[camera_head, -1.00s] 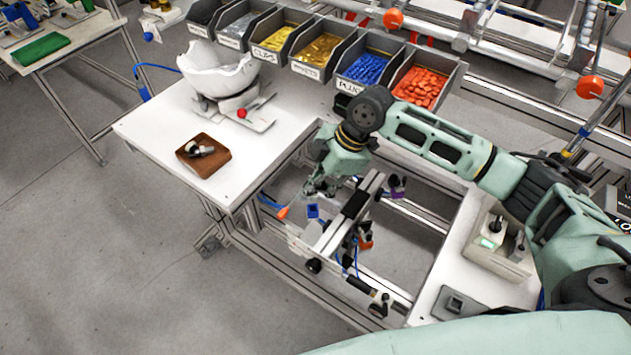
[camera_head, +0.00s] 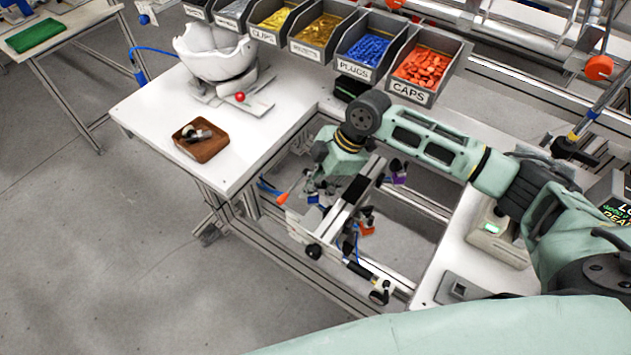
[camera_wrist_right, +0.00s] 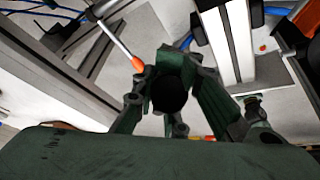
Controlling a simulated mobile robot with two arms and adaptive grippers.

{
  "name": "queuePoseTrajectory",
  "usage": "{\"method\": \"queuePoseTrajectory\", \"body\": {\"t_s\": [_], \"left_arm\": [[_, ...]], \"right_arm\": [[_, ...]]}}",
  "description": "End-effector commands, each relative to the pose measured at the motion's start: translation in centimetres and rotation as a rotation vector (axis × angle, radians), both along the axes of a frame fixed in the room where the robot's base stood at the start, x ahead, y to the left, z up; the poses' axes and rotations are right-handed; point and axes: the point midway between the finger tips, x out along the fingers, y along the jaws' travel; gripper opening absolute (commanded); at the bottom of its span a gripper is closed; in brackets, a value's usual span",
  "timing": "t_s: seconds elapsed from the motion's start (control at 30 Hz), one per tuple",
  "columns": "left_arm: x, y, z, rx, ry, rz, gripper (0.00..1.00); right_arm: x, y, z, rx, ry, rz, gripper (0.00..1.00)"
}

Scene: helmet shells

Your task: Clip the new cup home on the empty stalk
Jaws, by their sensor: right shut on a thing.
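My right gripper (camera_head: 314,187) reaches down into the open frame beside the white table. In the right wrist view its green fingers (camera_wrist_right: 167,95) are closed around a dark round thing, which looks like the cup (camera_wrist_right: 168,93). In the head view the cup is hidden by the fingers. The fingers are close to a small blue part (camera_head: 313,199) on a metal fixture (camera_head: 338,222); I cannot tell whether they touch. The fixture carries a purple part (camera_head: 398,177) and an orange part (camera_head: 367,228). I cannot make out which stalk is empty. My left gripper is out of view.
An orange-tipped rod (camera_head: 283,198) stands left of the gripper, close by in the wrist view too (camera_wrist_right: 137,62). The white table (camera_head: 150,110) holds a brown tray (camera_head: 212,150) with small parts and a white helmet shell (camera_head: 213,58). Labelled bins (camera_head: 410,92) line the back.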

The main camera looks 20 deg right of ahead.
Motion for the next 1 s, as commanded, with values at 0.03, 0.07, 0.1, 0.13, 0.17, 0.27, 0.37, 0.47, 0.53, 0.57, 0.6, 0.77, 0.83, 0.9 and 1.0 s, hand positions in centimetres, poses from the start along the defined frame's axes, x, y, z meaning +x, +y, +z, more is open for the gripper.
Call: {"method": "queuePoseTrajectory", "body": {"t_s": [0.03,0.07,0.1,0.13,0.17,0.27,0.37,0.47,0.53,0.57,0.6,0.77,0.83,0.9,1.0], "left_arm": [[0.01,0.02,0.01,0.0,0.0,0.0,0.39],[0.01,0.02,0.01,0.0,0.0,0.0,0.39],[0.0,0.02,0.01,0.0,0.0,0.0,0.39],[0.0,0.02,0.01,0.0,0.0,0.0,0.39],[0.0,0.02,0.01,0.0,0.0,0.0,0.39],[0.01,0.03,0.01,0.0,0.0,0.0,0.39],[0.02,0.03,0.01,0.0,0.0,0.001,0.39],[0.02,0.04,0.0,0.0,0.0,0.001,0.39],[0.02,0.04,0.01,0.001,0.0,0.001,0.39],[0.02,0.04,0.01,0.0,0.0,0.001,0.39],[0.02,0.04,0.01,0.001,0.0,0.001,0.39],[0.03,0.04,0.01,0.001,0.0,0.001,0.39],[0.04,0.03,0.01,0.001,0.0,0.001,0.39],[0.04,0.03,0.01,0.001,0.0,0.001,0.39],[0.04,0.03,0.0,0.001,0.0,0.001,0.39]], "right_arm": [[0.02,0.01,0.02,0.0,0.0,0.0,0.0],[0.02,0.02,0.03,0.0,0.0,0.0,0.0],[0.02,0.02,0.03,0.0,0.0,0.0,0.0],[0.02,0.02,0.03,0.0,0.0,0.0,0.0],[0.02,0.02,0.03,0.0,0.0,0.0,0.0],[0.02,0.02,0.03,0.0,0.0,0.0,0.0],[0.01,0.02,-0.02,0.0,0.0,0.0,0.0],[0.02,0.03,-0.09,0.001,-0.001,0.0,0.12],[0.02,0.02,-0.07,0.0,-0.001,0.0,0.19],[0.02,0.01,-0.06,0.0,-0.001,0.0,0.21],[0.02,0.01,-0.06,0.0,0.0,0.0,0.25],[0.01,-0.01,-0.08,0.0,0.0,0.0,0.39],[0.01,-0.01,-0.08,0.0,0.0,0.0,0.4],[0.0,-0.02,-0.08,0.0,0.0,0.0,0.4],[0.0,0.0,-0.09,0.0,0.0,0.0,0.4]]}}
